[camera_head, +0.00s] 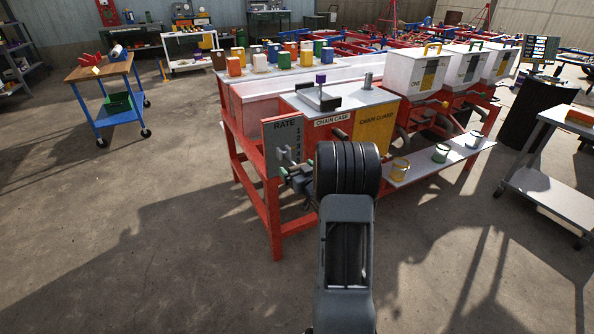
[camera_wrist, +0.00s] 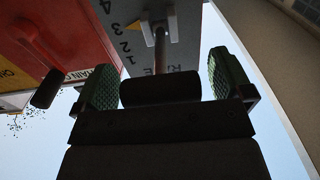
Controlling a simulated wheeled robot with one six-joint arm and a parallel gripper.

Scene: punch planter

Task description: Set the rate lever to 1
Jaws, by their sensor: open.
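The grey RATE plate (camera_head: 272,158) with a column of numbers stands at the left end of the red planter. In the wrist view the plate (camera_wrist: 183,55) appears upside down. The rate lever has a metal stem (camera_wrist: 160,52) and a dark cylindrical grip (camera_wrist: 160,90). My gripper (camera_wrist: 165,83) is open, with its green pads on either side of the grip. I see a gap at the right pad; contact at the left cannot be told. In the head view my gripper (camera_head: 297,169) is at the plate, partly hidden by my arm.
A yellow CHAIN GUARD panel (camera_head: 375,123) and the CHAIN CASE lid (camera_head: 318,104) are to the right. A second dark-gripped lever (camera_wrist: 46,88) shows in the wrist view. A shelf (camera_head: 435,161) with small pails juts out at right.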

